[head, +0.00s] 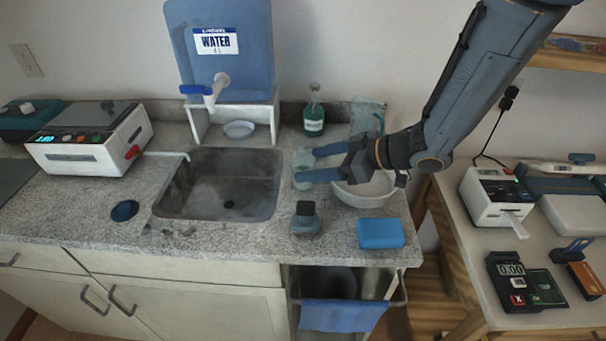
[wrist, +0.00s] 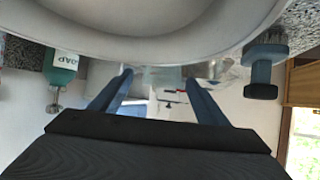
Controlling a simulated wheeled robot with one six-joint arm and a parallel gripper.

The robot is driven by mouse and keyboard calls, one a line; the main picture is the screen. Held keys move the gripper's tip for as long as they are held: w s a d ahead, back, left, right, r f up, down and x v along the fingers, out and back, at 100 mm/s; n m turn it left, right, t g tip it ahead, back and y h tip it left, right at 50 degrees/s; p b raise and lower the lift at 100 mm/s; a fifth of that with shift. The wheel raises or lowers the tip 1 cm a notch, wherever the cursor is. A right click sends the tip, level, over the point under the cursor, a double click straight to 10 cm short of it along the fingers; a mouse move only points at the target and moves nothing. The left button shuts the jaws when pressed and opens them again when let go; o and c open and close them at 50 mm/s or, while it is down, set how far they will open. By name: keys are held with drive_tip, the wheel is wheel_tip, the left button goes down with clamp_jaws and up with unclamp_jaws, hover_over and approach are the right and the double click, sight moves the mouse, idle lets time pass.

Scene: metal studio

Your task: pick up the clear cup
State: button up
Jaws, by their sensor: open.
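The clear cup (head: 302,160) stands on the counter just right of the sink, partly covered by my gripper's fingers. My gripper (head: 307,165) is open, with its two blue fingers pointing left at the cup. One finger is at the far side of the cup and the other at the near side in the head view. In the wrist view my gripper (wrist: 158,80) shows its fingers apart, with a faint see-through shape between and beyond the tips. I cannot tell whether either finger touches the cup.
A white bowl (head: 366,192) sits under my wrist. A green soap bottle (head: 314,118) stands behind. A dark-topped brush (head: 305,220) and blue sponge (head: 381,233) lie in front. The sink (head: 226,190) is left, with a blue water tank (head: 222,65) behind it.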

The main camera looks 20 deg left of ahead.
drive_tip(key=shift+p+x, duration=1.3)
drive_tip(key=shift+x, duration=2.6)
drive_tip(key=shift+s+f, duration=0.1)
drive_tip(key=c, duration=1.2)
drive_tip(key=shift+o, duration=0.2)
